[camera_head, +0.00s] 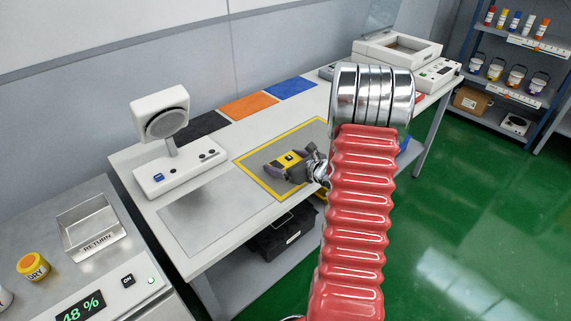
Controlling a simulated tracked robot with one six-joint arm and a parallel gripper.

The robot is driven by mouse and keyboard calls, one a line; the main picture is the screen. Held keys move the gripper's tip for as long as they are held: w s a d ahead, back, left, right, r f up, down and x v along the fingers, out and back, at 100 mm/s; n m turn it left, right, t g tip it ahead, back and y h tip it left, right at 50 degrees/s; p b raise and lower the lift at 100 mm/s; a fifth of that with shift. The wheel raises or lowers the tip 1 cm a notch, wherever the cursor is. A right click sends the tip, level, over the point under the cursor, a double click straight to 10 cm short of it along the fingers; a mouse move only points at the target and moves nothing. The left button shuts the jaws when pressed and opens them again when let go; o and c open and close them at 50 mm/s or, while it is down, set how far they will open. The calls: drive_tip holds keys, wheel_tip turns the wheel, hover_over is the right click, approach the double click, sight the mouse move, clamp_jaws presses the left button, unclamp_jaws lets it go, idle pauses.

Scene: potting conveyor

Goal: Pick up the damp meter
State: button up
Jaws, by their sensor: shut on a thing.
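My gripper (284,165) is over the grey mat with the yellow border (255,182) on the white bench. Its grey fingers are shut around a small yellow thing with a dark patch, which I take to be the damp meter (291,157). The fingers cover part of it, and I cannot tell whether it touches the mat. My red ribbed arm with its silver joint hides the right part of the mat.
A white device with a round grey face (166,123) stands left on the bench. Black, orange (248,106) and blue mats lie along the back. A RETURN tray (92,223) and yellow DRY jar (34,267) are at lower left. A black crate (283,238) sits below the bench.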

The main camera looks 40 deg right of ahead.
sight(285, 161)
wheel_tip(285, 161, up, 9)
drive_tip(key=shift+r, duration=0.1)
idle(0.4)
idle(0.4)
drive_tip(key=w+a+n+y, duration=0.2)
drive_tip(key=a+n+y, duration=0.1)
drive_tip(key=a, duration=3.4)
drive_tip(key=shift+f+g+y, duration=0.3)
drive_tip(key=shift+g+y, duration=0.1)
drive_tip(key=shift+y, duration=0.1)
